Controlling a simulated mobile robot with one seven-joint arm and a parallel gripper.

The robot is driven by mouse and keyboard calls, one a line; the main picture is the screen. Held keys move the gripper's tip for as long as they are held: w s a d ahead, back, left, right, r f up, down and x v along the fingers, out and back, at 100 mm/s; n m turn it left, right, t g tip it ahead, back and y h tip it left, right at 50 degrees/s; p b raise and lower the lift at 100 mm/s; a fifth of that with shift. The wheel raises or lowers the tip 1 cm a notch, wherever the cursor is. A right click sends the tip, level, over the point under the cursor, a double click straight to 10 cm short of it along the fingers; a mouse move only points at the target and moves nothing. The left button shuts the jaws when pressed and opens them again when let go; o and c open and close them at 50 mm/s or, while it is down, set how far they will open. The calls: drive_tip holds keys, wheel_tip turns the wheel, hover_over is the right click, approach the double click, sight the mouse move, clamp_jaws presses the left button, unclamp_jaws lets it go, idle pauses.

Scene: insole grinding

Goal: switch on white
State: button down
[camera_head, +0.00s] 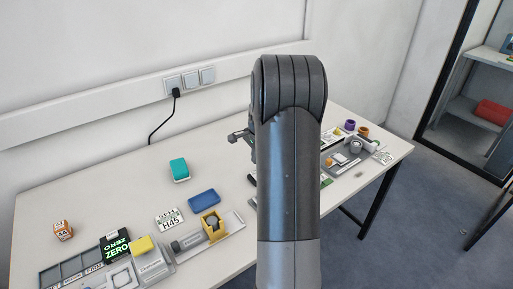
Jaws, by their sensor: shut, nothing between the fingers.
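My arm stands upright in the middle of the view and hides part of the table. Part of my gripper (240,135) shows just left of the arm, over the back of the table; its fingers are small and partly hidden, and I see nothing held. A white wall plate (190,80) with a row of sockets or switches is on the wall, left of and beyond the gripper. A grey device with a white square top (121,276) sits at the front left. Another grey device (347,159) with pale parts is right of my arm. I cannot tell which holds the white switch.
The white table (100,200) carries a teal block (179,169), a blue block (204,198), a yellow holder (213,226), an orange cube (63,231) and a green-black ZERO box (115,245). A black cord (161,120) hangs from the wall plate. The table's back left is clear.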

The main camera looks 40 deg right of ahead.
sight(253, 171)
drive_tip(key=f, duration=0.3)
drive_tip(key=w+f, duration=0.1)
drive_tip(key=f, duration=0.1)
drive_tip(key=shift+f, duration=0.15)
drive_tip(key=shift+w+f+g, duration=0.25)
drive_tip(key=shift+f+g, duration=0.1)
drive_tip(key=shift+g, duration=0.05)
drive_tip(key=shift+s, duration=0.25)
drive_tip(key=shift+s+r, duration=0.2)
drive_tip(key=shift+s, duration=0.5)
